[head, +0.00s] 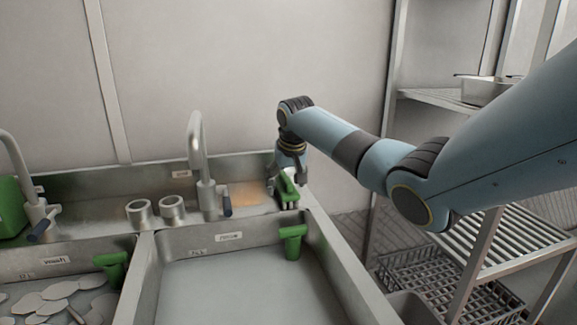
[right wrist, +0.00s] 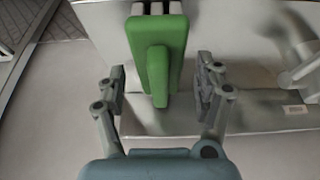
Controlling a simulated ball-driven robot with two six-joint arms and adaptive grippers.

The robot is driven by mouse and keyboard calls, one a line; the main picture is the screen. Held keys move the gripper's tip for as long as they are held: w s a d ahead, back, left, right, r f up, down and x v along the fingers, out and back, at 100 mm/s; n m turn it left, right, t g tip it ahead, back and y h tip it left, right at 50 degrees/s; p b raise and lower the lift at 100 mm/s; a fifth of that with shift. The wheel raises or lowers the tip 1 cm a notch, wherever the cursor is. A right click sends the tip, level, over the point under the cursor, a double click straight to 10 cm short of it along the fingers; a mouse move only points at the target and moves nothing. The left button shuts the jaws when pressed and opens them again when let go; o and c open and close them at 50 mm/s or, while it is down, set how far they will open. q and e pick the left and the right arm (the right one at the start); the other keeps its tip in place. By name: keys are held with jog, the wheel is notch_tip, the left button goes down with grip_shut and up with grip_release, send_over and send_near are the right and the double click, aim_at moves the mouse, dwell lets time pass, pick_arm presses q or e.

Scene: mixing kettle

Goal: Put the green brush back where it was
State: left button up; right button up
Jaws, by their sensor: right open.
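The green brush (head: 286,188) stands on the back ledge of the sink, at the right end, with its pale bristles downward. In the right wrist view the brush (right wrist: 157,55) shows its green back and raised grip. My right gripper (head: 289,178) is at the brush, above the ledge. In the right wrist view its two fingers (right wrist: 163,90) are open, one on each side of the brush's near end, with a gap on both sides. My left gripper is not in view.
A tap (head: 203,165) stands left of the brush, with two metal rings (head: 155,211) beyond it. A green clip-like piece (head: 292,242) hangs on the right basin (head: 240,290). The left basin holds several pale plates (head: 58,291). A wire shelf (head: 500,245) stands at right.

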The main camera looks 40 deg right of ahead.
jog(key=v, duration=1)
jog(key=shift+p, duration=0.45)
jog(key=shift+s+r, duration=0.1)
jog(key=shift+r, duration=0.05)
